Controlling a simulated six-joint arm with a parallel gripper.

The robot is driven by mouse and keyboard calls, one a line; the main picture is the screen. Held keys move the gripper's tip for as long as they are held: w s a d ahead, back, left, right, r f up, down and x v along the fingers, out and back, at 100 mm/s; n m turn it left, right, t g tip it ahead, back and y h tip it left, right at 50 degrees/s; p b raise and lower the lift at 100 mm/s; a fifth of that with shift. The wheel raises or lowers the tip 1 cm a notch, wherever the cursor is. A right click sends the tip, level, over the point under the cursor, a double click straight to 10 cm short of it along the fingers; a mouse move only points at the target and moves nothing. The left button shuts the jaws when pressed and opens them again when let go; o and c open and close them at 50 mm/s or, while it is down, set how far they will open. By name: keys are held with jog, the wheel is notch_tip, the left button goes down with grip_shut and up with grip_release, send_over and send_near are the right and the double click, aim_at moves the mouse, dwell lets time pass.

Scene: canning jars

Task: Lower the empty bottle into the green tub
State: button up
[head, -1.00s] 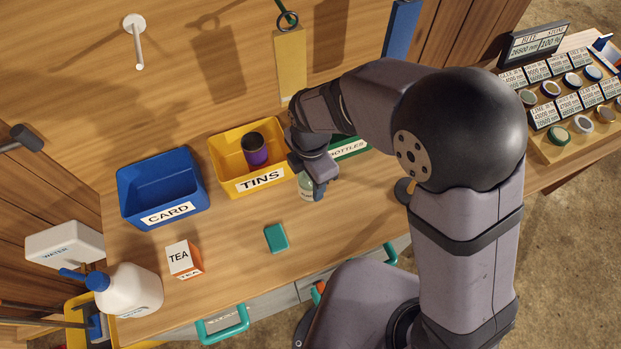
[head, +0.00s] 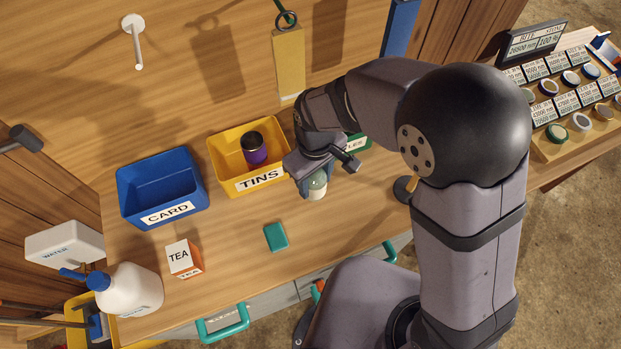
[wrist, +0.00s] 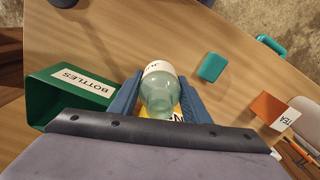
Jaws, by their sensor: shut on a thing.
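The empty bottle is pale green glass with a white label. It shows under my gripper in the head view (head: 317,185) and between the fingers in the wrist view (wrist: 160,95). My gripper (wrist: 158,78) has its blue fingers shut on the bottle, one on each side. In the head view my gripper (head: 314,187) is in front of the yellow tub's right end. I cannot tell whether the bottle touches the bench. The green tub, labelled BOTTLES, is largely hidden behind my arm in the head view (head: 359,144); in the wrist view (wrist: 45,80) it is left of the bottle, apart from it.
A yellow TINS tub (head: 218,161) holds a purple can (head: 256,152). A blue CARD tub (head: 125,200) is left of it. A teal block (head: 276,237), a tea box (head: 181,258) and a white jug (head: 132,290) stand nearer the front. The bench front right of the block is clear.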

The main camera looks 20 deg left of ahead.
jog(key=w+d+r+m+p, duration=0.4)
jog(key=d, duration=0.6)
jog(key=w+d+r+m+p, duration=0.3)
jog(key=w+d+r+m, duration=0.1)
jog(key=d, duration=0.5)
jog(key=w+d+r+m+p, duration=0.4)
jog(key=w+d, duration=0.1)
jog(key=d, duration=0.5)
jog(key=w+a+r+n+p, duration=0.1)
jog(key=w+a+r+n, duration=0.2)
jog(key=a+n, duration=0.65)
jog(key=w+a+r+n+p, duration=0.2)
jog(key=w+a+r+n, duration=0.15)
jog(key=a+n, duration=0.6)
jog(key=w+a+f+n, duration=0.2)
jog(key=w+a+n, duration=0.1)
jog(key=a+n, duration=1)
jog(key=shift+w+n+p, duration=0.15)
jog(key=shift+n+p, duration=0.25)
jog(key=shift+n, duration=0.5)
jog(key=shift+f, duration=0.2)
